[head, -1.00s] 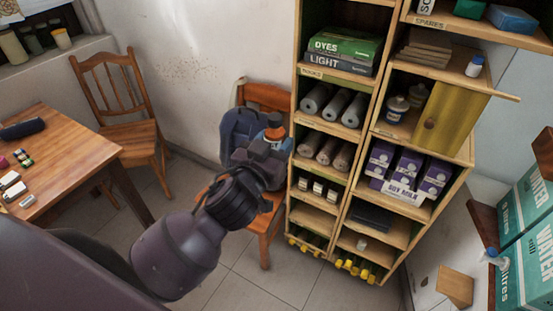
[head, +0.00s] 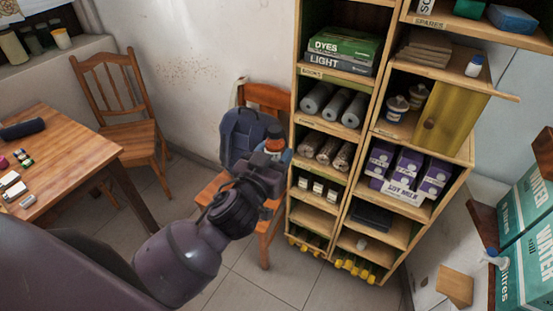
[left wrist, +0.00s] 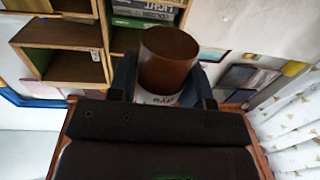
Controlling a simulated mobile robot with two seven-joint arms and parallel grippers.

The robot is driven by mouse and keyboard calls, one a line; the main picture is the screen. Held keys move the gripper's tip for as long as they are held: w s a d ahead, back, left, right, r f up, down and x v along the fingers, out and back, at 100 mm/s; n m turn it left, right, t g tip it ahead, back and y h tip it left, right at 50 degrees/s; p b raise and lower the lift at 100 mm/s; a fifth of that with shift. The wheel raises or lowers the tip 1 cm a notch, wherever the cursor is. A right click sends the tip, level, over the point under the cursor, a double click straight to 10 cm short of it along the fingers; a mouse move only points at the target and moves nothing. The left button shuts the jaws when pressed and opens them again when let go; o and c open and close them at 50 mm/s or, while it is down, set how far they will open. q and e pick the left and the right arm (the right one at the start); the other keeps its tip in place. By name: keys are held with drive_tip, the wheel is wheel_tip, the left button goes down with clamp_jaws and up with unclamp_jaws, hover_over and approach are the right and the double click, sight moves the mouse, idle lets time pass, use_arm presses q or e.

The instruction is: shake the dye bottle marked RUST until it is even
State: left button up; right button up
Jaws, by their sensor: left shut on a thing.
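The dye bottle (head: 274,144) has an orange-brown cap and stands up out of my left gripper (head: 266,165) in the head view. In the left wrist view the brown cap (left wrist: 168,58) fills the middle, with a strip of white label (left wrist: 158,99) below it. The lettering is only partly visible, so I cannot read the name RUST. The dark fingers of my left gripper (left wrist: 164,92) are shut on the bottle, one on each side. The bottle's lower part is hidden by the gripper. My right gripper is not in view.
A wooden chair (head: 268,96) with a blue backpack (head: 240,132) is behind the gripper. A tall wooden shelf unit (head: 296,130) stands close on the right. A wooden table (head: 70,150) with small items and another chair (head: 130,130) are at the left. Tiled floor is open between them.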

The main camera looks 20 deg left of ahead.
sight(275, 129)
use_arm(q)
wheel_tip(275, 129, up, 11)
drive_tip(key=shift+f, duration=0.1)
wheel_tip(275, 129, down, 14)
drive_tip(key=shift+f, duration=0.1)
wheel_tip(275, 129, up, 14)
drive_tip(key=shift+r, duration=0.2)
wheel_tip(275, 129, down, 14)
drive_tip(key=shift+f, duration=0.15)
